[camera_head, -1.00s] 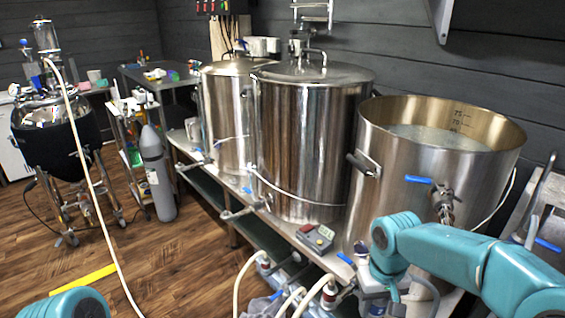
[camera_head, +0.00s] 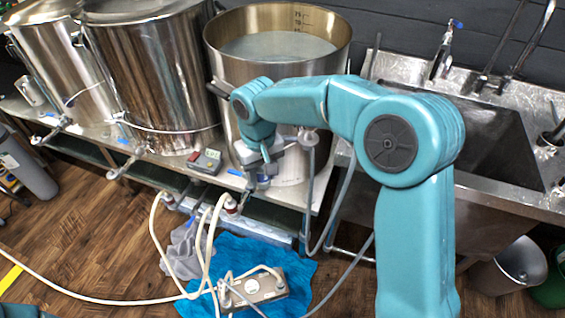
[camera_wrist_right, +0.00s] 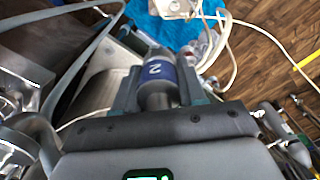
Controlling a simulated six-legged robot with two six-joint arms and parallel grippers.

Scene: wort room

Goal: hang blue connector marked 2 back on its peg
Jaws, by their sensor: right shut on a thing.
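My right gripper (camera_head: 262,172) hangs in front of the big open kettle, by the front edge of the steel bench. In the right wrist view my right gripper (camera_wrist_right: 158,84) is shut on the blue connector (camera_wrist_right: 158,72), a grey metal fitting with a blue band marked with a white 2. In the head view the connector is mostly hidden by the gripper. I cannot make out its peg for certain. Only a teal bit of my left arm shows at the lower left corner; the left gripper is out of view.
The open kettle (camera_head: 275,75) and two lidded kettles stand along the bench. A red-grey controller (camera_head: 204,162) lies left of my gripper. White hoses with red-ended fittings (camera_head: 231,205) hang below the bench edge. A pump (camera_head: 258,286) sits on a blue cloth (camera_head: 297,268). A sink (camera_head: 475,140) is at right.

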